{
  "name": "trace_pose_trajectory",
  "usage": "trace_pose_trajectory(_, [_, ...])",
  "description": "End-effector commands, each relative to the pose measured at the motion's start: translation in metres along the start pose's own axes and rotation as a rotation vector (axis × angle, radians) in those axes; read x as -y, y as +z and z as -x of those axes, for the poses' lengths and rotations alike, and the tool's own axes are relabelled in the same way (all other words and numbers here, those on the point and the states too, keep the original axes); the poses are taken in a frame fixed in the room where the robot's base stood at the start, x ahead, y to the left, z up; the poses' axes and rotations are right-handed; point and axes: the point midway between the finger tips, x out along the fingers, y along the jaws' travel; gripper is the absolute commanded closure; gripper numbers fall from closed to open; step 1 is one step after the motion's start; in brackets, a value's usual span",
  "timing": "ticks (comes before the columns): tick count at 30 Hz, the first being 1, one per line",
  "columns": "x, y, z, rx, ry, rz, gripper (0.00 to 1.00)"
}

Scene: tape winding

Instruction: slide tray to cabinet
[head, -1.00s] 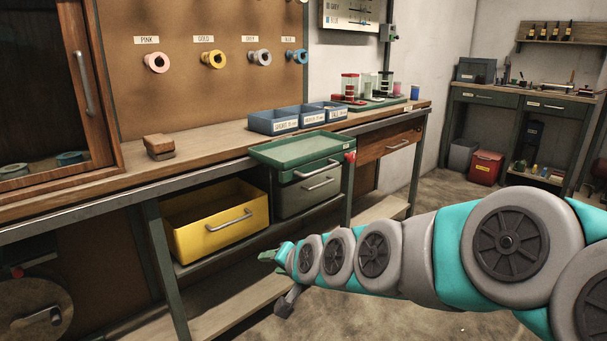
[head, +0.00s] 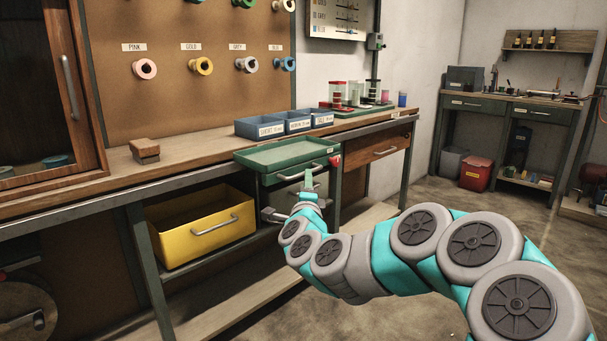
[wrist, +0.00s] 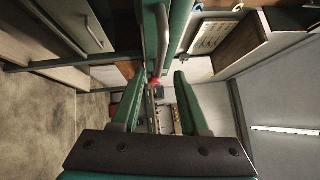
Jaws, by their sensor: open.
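The green tray (head: 262,158) sits flat at the front edge of the workbench, with a grey bar handle (head: 305,174) along its front. The cabinet (head: 78,85), with a wooden frame and dark glass, stands at the far left of the bench. My gripper (head: 308,178) is right in front of the tray, at the height of its handle. In the wrist view, its two green fingers (wrist: 157,74) are apart, and a green front with a grey bar (wrist: 162,35) lies just ahead. Whether the fingers touch the handle, I cannot tell.
A wooden block (head: 145,150) lies on the bench between cabinet and tray. Blue bins (head: 285,123) stand behind the tray. A yellow drawer (head: 190,228) is pulled out below. A red knob (head: 335,161) is at the tray's right end.

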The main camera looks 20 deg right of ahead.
Motion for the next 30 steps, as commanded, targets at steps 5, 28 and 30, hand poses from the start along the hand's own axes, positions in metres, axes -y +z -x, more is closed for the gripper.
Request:
trace_pose_trajectory(5, [0.001, 0.002, -0.025, 0.003, 0.001, 0.003, 0.56])
trace_pose_trajectory(28, [-0.001, 0.002, -0.062, 0.006, 0.003, 0.002, 0.62])
trace_pose_trajectory(30, [-0.001, 0.002, -0.062, 0.006, 0.003, 0.002, 0.7])
